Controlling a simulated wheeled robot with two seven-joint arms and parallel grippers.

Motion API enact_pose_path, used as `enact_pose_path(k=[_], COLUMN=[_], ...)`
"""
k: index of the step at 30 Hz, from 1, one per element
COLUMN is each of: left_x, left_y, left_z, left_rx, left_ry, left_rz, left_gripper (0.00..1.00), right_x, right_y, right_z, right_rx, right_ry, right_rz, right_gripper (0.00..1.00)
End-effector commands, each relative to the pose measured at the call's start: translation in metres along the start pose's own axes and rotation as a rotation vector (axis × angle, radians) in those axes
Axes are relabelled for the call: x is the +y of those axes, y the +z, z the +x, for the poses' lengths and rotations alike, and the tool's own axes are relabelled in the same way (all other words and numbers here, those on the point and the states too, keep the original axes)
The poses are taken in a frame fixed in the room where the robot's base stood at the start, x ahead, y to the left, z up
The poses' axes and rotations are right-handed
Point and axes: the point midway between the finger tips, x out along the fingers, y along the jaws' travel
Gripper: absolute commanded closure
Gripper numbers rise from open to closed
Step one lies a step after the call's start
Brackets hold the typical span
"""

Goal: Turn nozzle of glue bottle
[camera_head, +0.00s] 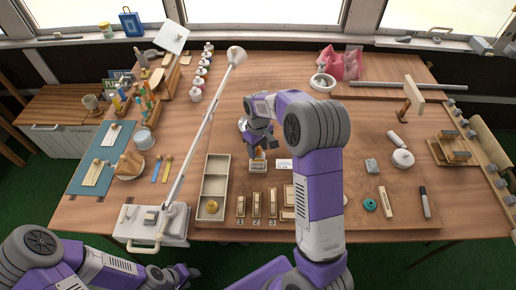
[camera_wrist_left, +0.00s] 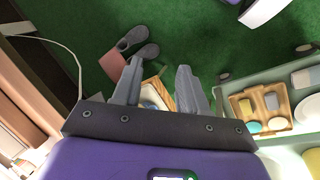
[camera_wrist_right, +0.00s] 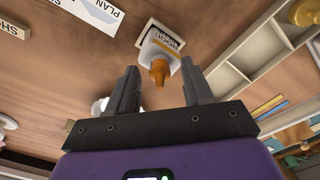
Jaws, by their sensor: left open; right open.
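The glue bottle (camera_head: 257,165) is white with an orange nozzle and stands on the workbench (camera_head: 330,220), near the tray. In the right wrist view its orange nozzle (camera_wrist_right: 160,72) points towards me, in front of the white labelled body (camera_wrist_right: 160,46). My right gripper (camera_head: 260,143) is open above the bottle, partly hiding it in the head view. In the right wrist view the nozzle tip appears between the open fingers; I see no finger touching it. My left gripper (camera_head: 188,274) is open and empty, low in front of the bench. In the left wrist view it (camera_wrist_left: 160,72) faces the green floor.
A divided tray (camera_head: 214,185) holding a yellowish knob stands left of the bottle. Several small wooden pieces lie in front of it. A white lamp (camera_head: 160,225) rises at the left.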

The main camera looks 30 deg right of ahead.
Motion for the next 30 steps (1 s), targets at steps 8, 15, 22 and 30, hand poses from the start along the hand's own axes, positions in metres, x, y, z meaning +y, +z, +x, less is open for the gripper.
enact_pose_path(k=[8, 15, 22, 30], left_x=[0.0001, 0.0001, 0.0004, 0.0010], left_y=[0.0000, 0.0000, 0.0001, 0.0001], left_z=[-0.0001, -0.0001, -0.0011, -0.0025], left_rx=[0.000, 0.000, 0.000, 0.000], left_ry=[0.000, 0.000, 0.000, 0.000], left_rz=[0.000, 0.000, 0.000, 0.000], left_gripper=[0.57, 0.57, 0.57, 0.57], right_x=[0.0000, 0.0000, 0.0000, 0.0000], right_y=[0.0001, 0.0001, 0.0001, 0.0000], right_z=[-0.0002, -0.0003, -0.0006, -0.0006], right_rx=[0.000, 0.000, 0.000, 0.000], right_ry=[0.000, 0.000, 0.000, 0.000], right_rz=[0.000, 0.000, 0.016, 0.051], right_gripper=[0.68, 1.00, 1.00, 1.00])
